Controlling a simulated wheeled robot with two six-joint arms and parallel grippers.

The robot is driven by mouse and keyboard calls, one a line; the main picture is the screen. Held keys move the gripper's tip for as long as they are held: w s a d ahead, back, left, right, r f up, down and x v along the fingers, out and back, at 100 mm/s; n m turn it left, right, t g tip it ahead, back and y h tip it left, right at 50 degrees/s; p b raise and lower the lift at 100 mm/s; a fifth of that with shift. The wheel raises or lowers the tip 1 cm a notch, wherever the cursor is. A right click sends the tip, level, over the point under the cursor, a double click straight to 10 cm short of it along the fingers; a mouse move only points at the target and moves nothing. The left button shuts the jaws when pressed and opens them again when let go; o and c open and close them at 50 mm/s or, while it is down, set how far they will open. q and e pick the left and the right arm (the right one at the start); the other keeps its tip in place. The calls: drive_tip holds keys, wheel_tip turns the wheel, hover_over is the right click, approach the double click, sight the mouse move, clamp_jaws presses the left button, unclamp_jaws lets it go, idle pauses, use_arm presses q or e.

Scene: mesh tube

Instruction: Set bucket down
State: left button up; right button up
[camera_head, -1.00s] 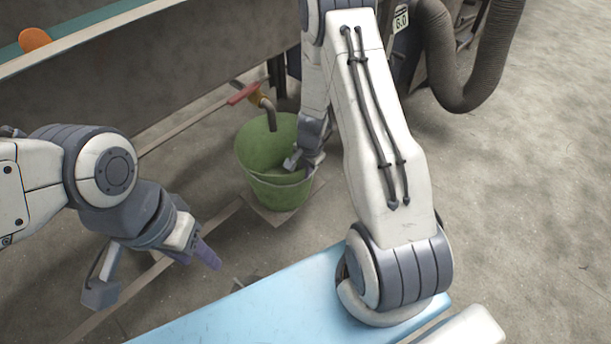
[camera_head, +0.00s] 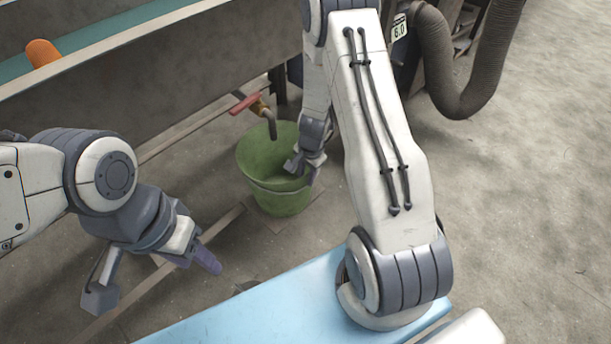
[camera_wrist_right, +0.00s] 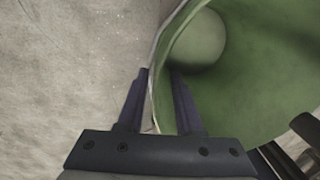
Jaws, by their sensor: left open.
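The green bucket (camera_head: 283,204) stands upright on a flat plate on the floor. My right gripper (camera_head: 302,170) is at its right rim. In the right wrist view, my right gripper (camera_wrist_right: 160,82) has one finger outside the bucket wall and one inside, with the rim between them. A gap shows between the inner finger and the wall, so the jaws look open around the rim. The bucket's green inside (camera_wrist_right: 250,75) fills the right of that view. My left gripper (camera_head: 160,280) is open and empty, left of and nearer than the bucket.
A pipe spout (camera_head: 271,128) with a red handle (camera_head: 244,104) hangs over the bucket's back edge. A grey trough (camera_head: 180,75) with an orange item (camera_head: 42,53) runs behind. A ribbed hose (camera_head: 460,100) hangs back right. A light-blue surface (camera_head: 270,300) lies in front. The right floor is clear.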

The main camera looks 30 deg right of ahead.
wheel_tip(320, 180, up, 9)
drive_tip(key=p, duration=0.5)
drive_tip(key=s+a+r+n+y, duration=0.1)
drive_tip(key=s+a+r+n, duration=0.35)
drive_tip(key=a+r, duration=0.3)
drive_tip(key=s+a+r+n, duration=0.3)
drive_tip(key=a+r+n, duration=0.35)
drive_tip(key=a, duration=0.25)
drive_tip(key=s+a+r+n, duration=0.2)
drive_tip(key=s+r+n, duration=0.2)
drive_tip(key=s, duration=0.4)
drive_tip(key=s+a+r+n+g, duration=0.1)
drive_tip(key=s+a+r+n, duration=0.1)
drive_tip(key=s+r+n, duration=0.3)
drive_tip(key=s+n, duration=0.1)
drive_tip(key=s, duration=0.2)
drive_tip(key=shift+s, duration=0.25)
drive_tip(key=shift+a+r, duration=0.1)
drive_tip(key=shift+r, duration=0.1)
wheel_tip(320, 180, up, 22)
drive_tip(key=p, duration=2.1)
drive_tip(key=shift+p, duration=0.4)
